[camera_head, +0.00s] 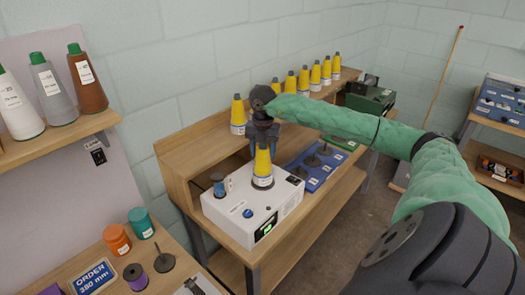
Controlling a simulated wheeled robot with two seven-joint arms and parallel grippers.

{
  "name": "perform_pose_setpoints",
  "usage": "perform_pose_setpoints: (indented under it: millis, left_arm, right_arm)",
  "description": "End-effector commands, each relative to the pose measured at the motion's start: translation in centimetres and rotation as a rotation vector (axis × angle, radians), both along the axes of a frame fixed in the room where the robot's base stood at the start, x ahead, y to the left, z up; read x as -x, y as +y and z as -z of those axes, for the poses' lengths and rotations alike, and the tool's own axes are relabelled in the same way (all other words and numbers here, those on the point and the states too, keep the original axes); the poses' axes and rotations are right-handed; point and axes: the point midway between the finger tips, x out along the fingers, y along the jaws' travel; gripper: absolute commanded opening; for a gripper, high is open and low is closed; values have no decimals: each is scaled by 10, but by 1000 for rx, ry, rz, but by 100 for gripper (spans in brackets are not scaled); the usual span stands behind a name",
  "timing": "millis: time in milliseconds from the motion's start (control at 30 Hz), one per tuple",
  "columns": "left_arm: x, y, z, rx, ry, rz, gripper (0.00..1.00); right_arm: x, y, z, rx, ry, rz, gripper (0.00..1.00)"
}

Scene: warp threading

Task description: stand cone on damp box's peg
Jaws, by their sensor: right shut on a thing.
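The damp box (236,213) is a white case with a blue knob and a lit green display, standing on the wooden bench. My right gripper (263,146) reaches down from above and is shut on the top of a yellow cone (263,164) with a white and dark band near its base. The cone is upright over the right part of the box's top, with its base at or very close to the surface. The cone hides any peg under it, and I cannot tell whether it rests there. My left gripper is not in view.
More yellow cones (304,79) line the bench's back ledge. A dark-topped item (217,184) stands at the box's left. A blue tray (320,165) with dark pegs lies right of the box. Orange (117,239) and teal spools stand on the near-left table.

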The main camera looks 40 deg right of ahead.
Motion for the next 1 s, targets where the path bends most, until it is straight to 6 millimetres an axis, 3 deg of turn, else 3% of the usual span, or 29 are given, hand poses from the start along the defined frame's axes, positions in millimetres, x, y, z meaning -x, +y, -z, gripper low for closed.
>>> perform_pose_setpoints:
  millis: [1000]
  left_arm:
    - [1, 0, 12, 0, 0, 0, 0]
  right_arm:
    - [0, 0, 12, 0, 0, 0, 35]
